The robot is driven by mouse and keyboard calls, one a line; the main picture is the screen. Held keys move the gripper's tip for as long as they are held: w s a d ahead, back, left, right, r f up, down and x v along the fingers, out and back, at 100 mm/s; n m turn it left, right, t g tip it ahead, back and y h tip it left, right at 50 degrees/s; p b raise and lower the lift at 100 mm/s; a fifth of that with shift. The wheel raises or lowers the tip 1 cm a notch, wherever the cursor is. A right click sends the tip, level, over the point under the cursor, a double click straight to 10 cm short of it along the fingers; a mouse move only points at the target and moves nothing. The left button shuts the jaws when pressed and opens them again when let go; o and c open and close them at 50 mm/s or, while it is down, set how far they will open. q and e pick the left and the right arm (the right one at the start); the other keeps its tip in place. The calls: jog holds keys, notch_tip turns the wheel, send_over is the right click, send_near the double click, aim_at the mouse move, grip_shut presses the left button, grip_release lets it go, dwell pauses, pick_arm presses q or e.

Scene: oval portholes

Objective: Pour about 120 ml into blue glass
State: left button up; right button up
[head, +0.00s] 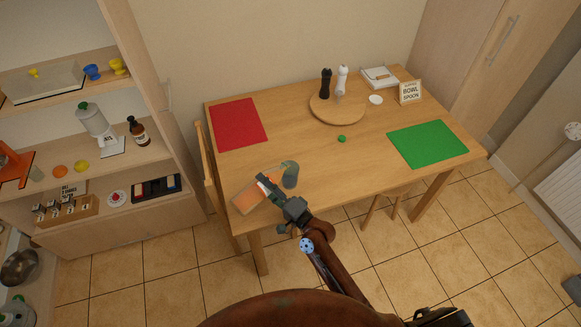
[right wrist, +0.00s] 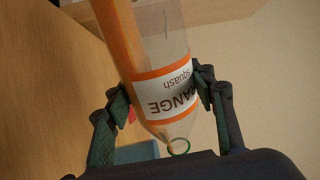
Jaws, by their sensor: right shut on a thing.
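The orange squash bottle (head: 252,196) is tilted almost flat above the table's front left corner. My right gripper (head: 268,186) is shut around it at the white label; the bottle fills the middle of the right wrist view (right wrist: 158,75). Orange liquid lies along its lower side towards the neck. The open neck end points at the blue glass (head: 291,177), which stands upright on the table. Part of the glass shows behind the neck in the right wrist view (right wrist: 135,153). I cannot tell whether liquid is flowing or how full the glass is. My left gripper is out of view.
A green cap (head: 342,138) lies mid-table. A red mat (head: 238,124), a green mat (head: 428,144) and a round wooden board (head: 337,108) with two mills lie further back. A small sign (head: 410,92) stands at right. Shelves (head: 120,200) stand left of the table.

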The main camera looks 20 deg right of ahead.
jog(key=shift+r+m+p, duration=0.1)
jog(key=shift+m+p, duration=0.2)
jog(key=shift+r, duration=0.25)
jog(key=shift+r+m+p, duration=0.1)
jog(key=shift+m+p, duration=0.2)
jog(key=shift+p, duration=0.15)
jog(key=shift+s+a, duration=0.1)
jog(key=shift+a, duration=0.05)
jog(key=shift+r+m+p, duration=0.45)
jog(key=shift+m+p, duration=0.05)
jog(key=shift+p, duration=0.3)
dwell(0.9)
jog(key=shift+s+a+r, duration=0.1)
jog(key=shift+a+r, duration=0.05)
jog(key=shift+a, duration=0.05)
dwell(0.7)
